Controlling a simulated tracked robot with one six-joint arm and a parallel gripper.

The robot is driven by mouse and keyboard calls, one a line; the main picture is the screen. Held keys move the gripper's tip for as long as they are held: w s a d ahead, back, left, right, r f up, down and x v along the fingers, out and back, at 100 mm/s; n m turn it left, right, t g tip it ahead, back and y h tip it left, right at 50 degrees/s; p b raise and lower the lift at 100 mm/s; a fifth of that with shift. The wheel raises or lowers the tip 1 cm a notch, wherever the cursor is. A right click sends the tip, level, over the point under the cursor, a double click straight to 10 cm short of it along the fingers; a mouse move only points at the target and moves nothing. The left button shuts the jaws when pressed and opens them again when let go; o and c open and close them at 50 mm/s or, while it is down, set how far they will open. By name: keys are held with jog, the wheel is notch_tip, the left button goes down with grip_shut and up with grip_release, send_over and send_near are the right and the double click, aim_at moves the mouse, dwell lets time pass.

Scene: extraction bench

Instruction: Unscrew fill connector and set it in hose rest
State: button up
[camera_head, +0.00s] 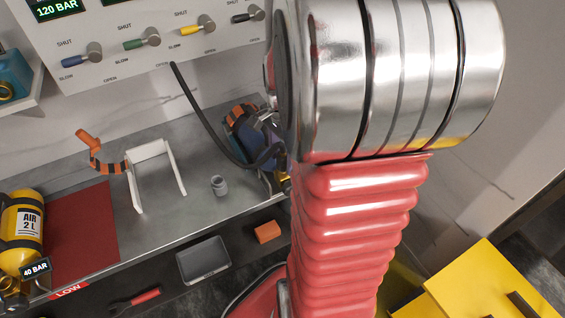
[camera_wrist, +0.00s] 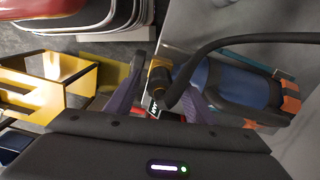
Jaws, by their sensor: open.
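The fill connector (camera_wrist: 178,92) is at the end of a black hose, by the brass-coloured valve (camera_wrist: 159,76) of a blue cylinder (camera_wrist: 240,86) in the wrist view. My gripper (camera_wrist: 164,84) is open, its two dark purple fingers on either side of the valve and connector area; I cannot tell whether they touch it. In the head view the hose (camera_head: 200,92) runs from the wall panel down to the strapped blue cylinder (camera_head: 247,130), and my arm hides the connector. A small grey cup-like holder (camera_head: 219,186) stands on the bench; I cannot tell whether it is the hose rest.
A white frame (camera_head: 151,148) with an orange and black strap (camera_head: 92,150) stands left of the grey holder. A yellow air cylinder (camera_head: 22,232) lies by a red mat (camera_head: 82,236). A grey tray (camera_head: 203,262) and orange block (camera_head: 267,232) are below. Yellow box (camera_head: 480,285) at right.

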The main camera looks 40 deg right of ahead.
jog(key=m, duration=0.4)
jog(key=shift+m, duration=0.4)
jog(key=shift+c, duration=0.2)
jog(key=c, duration=1.1)
jog(key=shift+n, duration=0.3)
jog(key=n, duration=0.3)
jog(key=shift+n, duration=0.3)
jog(key=shift+r, duration=0.25)
jog(key=shift+r, duration=0.7)
